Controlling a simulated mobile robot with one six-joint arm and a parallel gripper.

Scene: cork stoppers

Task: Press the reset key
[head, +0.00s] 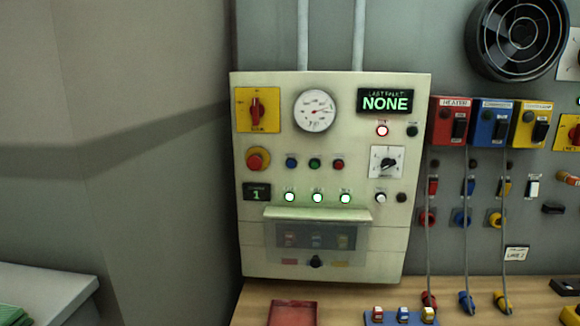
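A cream control panel (255,222) stands against the wall at the back of the wooden bench. I cannot tell for sure which control is the reset key, as the small labels are unreadable. A white round button (380,198) sits on the right side below a rotary selector (388,162). Blue (291,163), green (314,163) and red (338,164) buttons form a row in the middle. A red mushroom button (257,159) is at the left. The display (385,102) reads NONE, with a lit red-rimmed lamp (382,130) below it. My gripper is not in view.
A clear flap (345,237) covers the lower panel. Red, blue and yellow boxes (452,112) with hanging cables are on the right wall. A red tray (292,313) and a blue rack (375,319) lie on the bench (345,302).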

